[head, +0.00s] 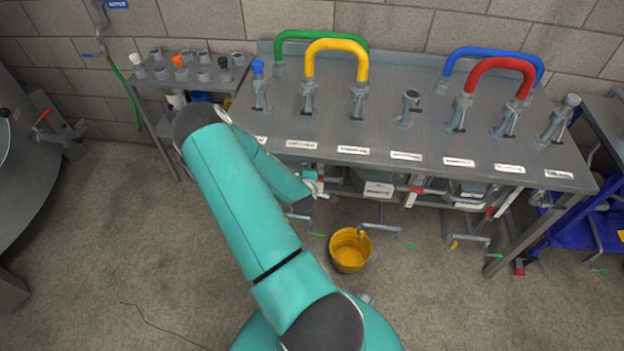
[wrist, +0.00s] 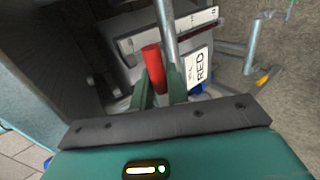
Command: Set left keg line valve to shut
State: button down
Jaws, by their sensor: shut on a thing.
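In the wrist view, a red valve handle (wrist: 153,66) stands between the two dark green fingers of my gripper (wrist: 161,80). The fingers are shut on it. The handle is tilted slightly, and its lower part and pivot are hidden. A white tag with "RED" (wrist: 200,68) hangs just right of the fingers. In the head view, my gripper (head: 313,187) is under the front edge of the bench, at its left part. My arm and the bench hide the held handle there. I cannot tell the valve's setting.
A yellow bucket (head: 349,250) stands on the floor close to my arm. The floor at left is open.

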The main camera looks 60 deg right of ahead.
jog(key=shift+s+d+r, duration=0.1)
jog(key=shift+d+r, duration=0.05)
jog(key=c, duration=1.5)
grip_release()
jog(key=v, duration=1.4)
